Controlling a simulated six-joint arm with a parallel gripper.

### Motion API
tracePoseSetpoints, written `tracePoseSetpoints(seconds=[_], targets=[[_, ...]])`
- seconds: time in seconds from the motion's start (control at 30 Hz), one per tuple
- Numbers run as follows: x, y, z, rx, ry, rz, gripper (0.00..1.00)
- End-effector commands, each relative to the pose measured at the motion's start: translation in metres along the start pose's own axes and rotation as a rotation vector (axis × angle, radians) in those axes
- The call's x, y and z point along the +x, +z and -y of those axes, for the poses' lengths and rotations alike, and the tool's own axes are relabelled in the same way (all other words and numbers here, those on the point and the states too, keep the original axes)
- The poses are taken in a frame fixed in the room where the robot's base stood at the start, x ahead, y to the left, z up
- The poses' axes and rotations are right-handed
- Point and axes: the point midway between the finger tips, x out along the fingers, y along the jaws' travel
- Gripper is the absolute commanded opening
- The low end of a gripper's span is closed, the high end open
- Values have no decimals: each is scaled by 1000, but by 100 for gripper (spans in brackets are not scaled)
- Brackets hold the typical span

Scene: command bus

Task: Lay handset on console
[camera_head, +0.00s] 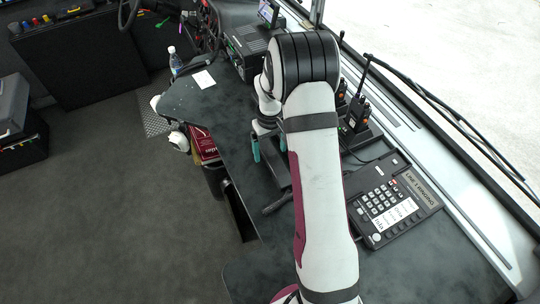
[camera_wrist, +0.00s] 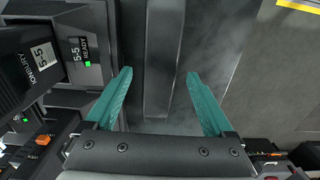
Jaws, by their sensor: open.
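The console (camera_head: 392,204) is a dark desk phone unit with a keypad and a white label, on the counter right of my arm. A long dark bar, which looks like the handset (camera_wrist: 163,60), runs between my fingers in the wrist view, with gaps on both sides. In the head view a dark shape left of my arm (camera_head: 277,180) seems to be the same handset, partly hidden by the arm. My gripper (camera_head: 269,150) has teal fingers and is open above the counter; it also shows in the wrist view (camera_wrist: 158,76). I cannot tell its height over the handset.
Handheld radios (camera_head: 357,112) stand in chargers behind my arm, near the window ledge. A dark radio box (camera_head: 250,48), a white paper (camera_head: 203,79) and a bottle (camera_head: 175,62) are farther back. The counter (camera_head: 425,265) is clear in front of the console.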

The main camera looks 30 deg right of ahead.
Motion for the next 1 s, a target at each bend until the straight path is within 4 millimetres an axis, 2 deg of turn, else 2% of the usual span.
tracePoseSetpoints(seconds=[0.03, 0.13, 0.37, 0.83, 0.87, 1.0], targets=[[10, 1, -1, 1, -1, 3, 88], [22, 0, -1, 0, 0, 1, 88], [24, 0, -1, 0, 0, -1, 88], [24, 0, 0, 0, 0, -1, 3], [24, 0, 0, 0, 0, -1, 0], [24, 0, -1, 0, 0, -1, 0]])
